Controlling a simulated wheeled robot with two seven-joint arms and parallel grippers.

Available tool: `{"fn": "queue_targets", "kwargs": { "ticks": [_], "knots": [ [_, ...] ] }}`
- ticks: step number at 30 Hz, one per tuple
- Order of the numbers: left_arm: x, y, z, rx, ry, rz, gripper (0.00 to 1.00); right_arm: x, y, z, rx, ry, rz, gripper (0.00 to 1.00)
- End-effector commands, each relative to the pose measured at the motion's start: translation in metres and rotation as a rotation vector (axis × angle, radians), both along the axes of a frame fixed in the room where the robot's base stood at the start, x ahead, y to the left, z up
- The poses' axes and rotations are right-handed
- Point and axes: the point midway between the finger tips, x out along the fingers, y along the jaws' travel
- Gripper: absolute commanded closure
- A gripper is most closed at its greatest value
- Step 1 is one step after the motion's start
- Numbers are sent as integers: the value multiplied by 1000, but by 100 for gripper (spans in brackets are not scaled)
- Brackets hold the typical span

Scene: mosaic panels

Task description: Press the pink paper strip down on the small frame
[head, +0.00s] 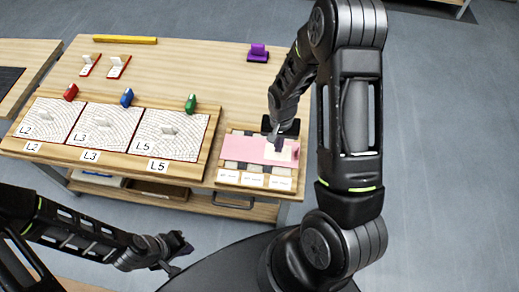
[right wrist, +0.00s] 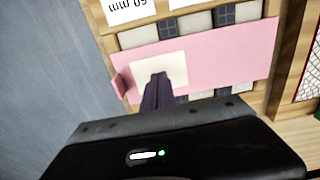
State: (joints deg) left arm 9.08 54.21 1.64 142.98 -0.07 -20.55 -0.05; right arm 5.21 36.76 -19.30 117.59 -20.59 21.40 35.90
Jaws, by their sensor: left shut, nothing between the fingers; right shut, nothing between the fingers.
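The pink paper strip (head: 246,149) lies across the small frame (head: 229,177) at the table's right front; it also shows in the right wrist view (right wrist: 225,57). A pale cream patch (right wrist: 147,70) shows on the strip near one end. Grey and dark tiles show beside the strip in the frame. My right gripper (head: 275,136) is shut and empty, with its fingertips over the cream patch, where they also show in the right wrist view (right wrist: 160,78). I cannot tell whether they touch it. My left gripper (head: 184,245) is shut and empty, in front of the table, away from the frame.
A wooden board with panels L2, L3 and L5 (head: 158,165) stands left of the small frame. Red, blue and green (head: 191,104) pieces stand behind it. A purple block (head: 258,53) and a yellow bar (head: 125,39) lie farther back. The table's middle back is clear.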

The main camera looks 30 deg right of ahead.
Motion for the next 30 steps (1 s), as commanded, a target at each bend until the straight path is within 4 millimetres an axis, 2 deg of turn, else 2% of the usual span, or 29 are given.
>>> {"fn": "queue_targets", "kwargs": {
  "ticks": [17,30],
  "knots": [
    [0,0,0,0,0,0,100,0,0,0,0,0,0,100],
    [0,0,-7,0,0,0,100,0,0,-8,0,0,0,100]
  ]
}}
